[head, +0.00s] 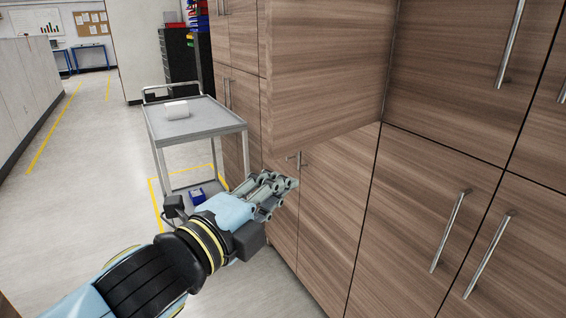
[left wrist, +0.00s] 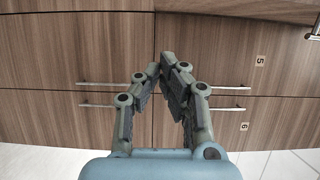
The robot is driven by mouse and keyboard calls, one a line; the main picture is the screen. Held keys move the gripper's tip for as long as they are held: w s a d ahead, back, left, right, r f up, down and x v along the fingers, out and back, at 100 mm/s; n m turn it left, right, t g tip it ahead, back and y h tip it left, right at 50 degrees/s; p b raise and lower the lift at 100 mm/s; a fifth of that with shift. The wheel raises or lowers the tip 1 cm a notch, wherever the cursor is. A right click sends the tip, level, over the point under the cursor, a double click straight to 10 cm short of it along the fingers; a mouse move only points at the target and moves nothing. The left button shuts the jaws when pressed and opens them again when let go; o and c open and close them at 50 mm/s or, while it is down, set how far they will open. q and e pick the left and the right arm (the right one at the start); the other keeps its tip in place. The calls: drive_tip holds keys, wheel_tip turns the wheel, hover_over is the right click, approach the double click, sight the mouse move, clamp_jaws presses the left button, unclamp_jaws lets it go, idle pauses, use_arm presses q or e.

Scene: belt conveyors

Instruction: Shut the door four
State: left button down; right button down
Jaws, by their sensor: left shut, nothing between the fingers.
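A wooden cabinet door (head: 325,75) in the upper part of the head view stands open and juts out from the cabinet front. No number shows on it, so I cannot tell if it is door four. My left gripper (head: 284,186) is shut and empty, below this open door and in front of the lower doors. In the left wrist view its fingers (left wrist: 167,72) are together, with closed doors and bar handles behind them. My right gripper is not in view.
Labels 5 (left wrist: 260,60) and 6 (left wrist: 243,126) mark closed doors in the left wrist view. A grey trolley (head: 213,125) with a white item (head: 177,109) on top stands left of the cabinets. The floor (head: 95,185) at the left is clear.

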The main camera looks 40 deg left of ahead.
use_arm(q)
drive_tip(key=w+a+p, duration=0.1)
drive_tip(key=w+a, duration=0.2)
drive_tip(key=w, duration=0.7)
drive_tip(key=shift+a, duration=0.4)
drive_tip(key=shift+a+p, duration=0.1)
drive_tip(key=shift+p, duration=0.25)
